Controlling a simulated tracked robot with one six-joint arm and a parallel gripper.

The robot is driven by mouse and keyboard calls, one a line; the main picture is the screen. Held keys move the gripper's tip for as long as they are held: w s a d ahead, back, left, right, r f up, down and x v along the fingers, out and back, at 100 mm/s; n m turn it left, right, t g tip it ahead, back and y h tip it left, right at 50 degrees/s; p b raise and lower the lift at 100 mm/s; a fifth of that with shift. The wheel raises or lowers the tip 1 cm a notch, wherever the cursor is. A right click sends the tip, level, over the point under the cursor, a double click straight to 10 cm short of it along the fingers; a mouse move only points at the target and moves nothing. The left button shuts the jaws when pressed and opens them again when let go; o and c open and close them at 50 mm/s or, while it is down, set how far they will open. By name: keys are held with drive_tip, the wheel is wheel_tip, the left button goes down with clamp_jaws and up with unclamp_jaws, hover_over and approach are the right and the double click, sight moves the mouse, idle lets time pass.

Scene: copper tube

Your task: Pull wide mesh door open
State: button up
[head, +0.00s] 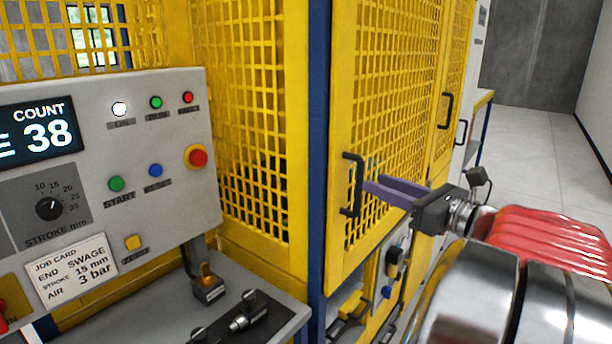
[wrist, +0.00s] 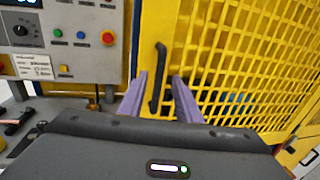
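The wide yellow mesh door (head: 390,85) looks closed against its blue post in the head view. It also fills the right of the wrist view (wrist: 240,60). Its black upright bar handle (head: 347,185) is on the door's left edge. My gripper (head: 370,186) has purple fingers and reaches to the handle from the right. In the wrist view, the fingers (wrist: 160,77) are apart, one on each side of the handle (wrist: 155,95). A gap shows between each finger and the handle. Whether the handle is fully between the fingertips in depth is unclear.
A grey control panel (head: 135,205) with buttons stands left of the door, above a grey bench (head: 270,325). Another yellow door with a black handle (head: 446,110) is farther right. Valves and fittings (head: 392,262) sit below the door. Floor (head: 540,150) is open at right.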

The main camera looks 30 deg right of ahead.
drive_tip(key=shift+w+a, duration=0.15)
drive_tip(key=shift+w, duration=0.95)
drive_tip(key=shift+w+a, duration=0.2)
drive_tip(key=shift+w, duration=0.9)
drive_tip(key=shift+w+a, duration=0.15)
drive_tip(key=shift+w, duration=0.95)
drive_tip(key=shift+c, duration=0.5)
clamp_jaws()
